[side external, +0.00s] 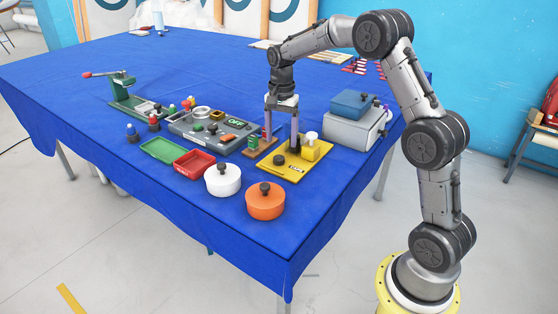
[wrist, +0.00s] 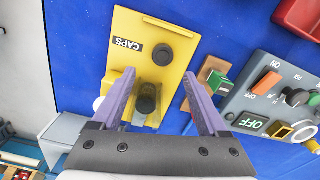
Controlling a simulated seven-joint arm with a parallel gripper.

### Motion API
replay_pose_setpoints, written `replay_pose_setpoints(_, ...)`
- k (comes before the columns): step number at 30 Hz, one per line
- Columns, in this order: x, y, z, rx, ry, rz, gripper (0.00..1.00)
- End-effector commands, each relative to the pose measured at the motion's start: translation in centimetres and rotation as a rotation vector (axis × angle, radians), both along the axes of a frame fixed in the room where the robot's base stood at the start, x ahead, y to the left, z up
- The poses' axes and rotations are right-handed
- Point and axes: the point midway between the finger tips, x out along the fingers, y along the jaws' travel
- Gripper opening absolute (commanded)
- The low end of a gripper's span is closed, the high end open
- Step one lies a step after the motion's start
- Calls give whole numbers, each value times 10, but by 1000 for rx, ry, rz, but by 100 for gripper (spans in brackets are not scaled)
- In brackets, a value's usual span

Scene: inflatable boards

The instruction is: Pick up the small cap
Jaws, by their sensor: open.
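A yellow board labelled CAPS (side external: 272,167) lies on the blue table; it also shows in the wrist view (wrist: 150,28). It carries two black caps. One round cap (wrist: 160,54) sits near the label, and also shows in the side view (side external: 279,160). The other black cap (wrist: 147,98) stands between my fingers in the wrist view, apart from both. I cannot tell for certain which is the small cap. My gripper (side external: 281,142) is open and empty, pointing down over the board; its fingers also show in the wrist view (wrist: 158,76).
A yellow block with a white top (side external: 310,149) stands on the board's right. A small wooden board with a green block (side external: 253,143) and a grey panel marked OFF (side external: 188,130) are close by on the left. White (side external: 222,182) and orange (side external: 265,205) lidded pots stand in front.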

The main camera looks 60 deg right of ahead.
Motion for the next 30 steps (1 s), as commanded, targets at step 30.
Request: replay_pose_setpoints(30,1,9,-57,0,0,0,41)
